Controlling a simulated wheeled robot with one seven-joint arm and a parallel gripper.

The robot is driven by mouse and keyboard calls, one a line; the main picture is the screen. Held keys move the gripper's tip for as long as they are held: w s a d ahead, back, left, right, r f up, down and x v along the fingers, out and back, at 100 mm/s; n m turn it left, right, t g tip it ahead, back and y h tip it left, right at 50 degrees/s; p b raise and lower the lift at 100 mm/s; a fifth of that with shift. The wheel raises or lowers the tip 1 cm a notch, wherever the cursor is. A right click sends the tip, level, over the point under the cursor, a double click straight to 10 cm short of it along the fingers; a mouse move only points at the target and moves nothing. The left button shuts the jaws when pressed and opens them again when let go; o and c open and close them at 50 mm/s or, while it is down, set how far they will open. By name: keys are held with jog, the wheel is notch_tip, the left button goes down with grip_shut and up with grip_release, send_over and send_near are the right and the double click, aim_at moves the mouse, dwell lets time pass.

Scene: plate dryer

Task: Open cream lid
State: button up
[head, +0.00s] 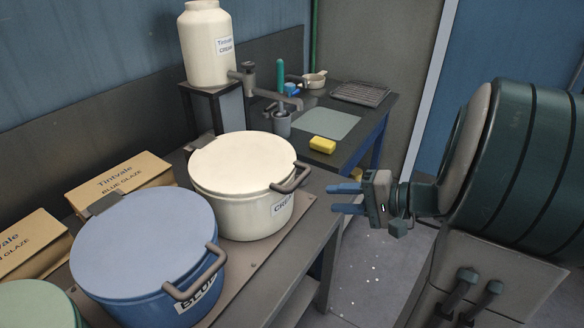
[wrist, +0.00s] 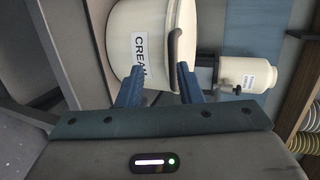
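The cream pot (head: 254,214) stands on the bench, with its cream lid (head: 242,160) lying shut on top. A dark curved handle (head: 291,178) sticks out from the lid's front right edge. My gripper (head: 346,198) is to the right of the pot, apart from it, with its two blue fingers spread and nothing between them. In the wrist view the open gripper (wrist: 158,85) points toward the pot (wrist: 125,40), whose label partly shows. The lid handle (wrist: 176,48) appears beyond the fingers, close to the right one.
A blue lidded pot (head: 145,250) stands at the near left, with a green one at the corner. Cardboard glaze boxes (head: 118,183) lie behind. A cream jar (head: 207,45) with a tap sits on a stand. A yellow sponge (head: 322,145) lies on the far counter.

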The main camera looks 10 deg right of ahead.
aim_at(304, 179)
jog(key=w+a, duration=0.2)
jog(key=w, duration=0.1)
jog(key=w+a+f+t+p, duration=0.1)
jog(key=w+a, duration=0.1)
jog(key=w, duration=0.2)
jog(key=w+a+f+m+t+p, duration=0.1)
jog(key=w+a, duration=0.1)
jog(key=w, duration=0.2)
dwell(0.3)
grip_shut()
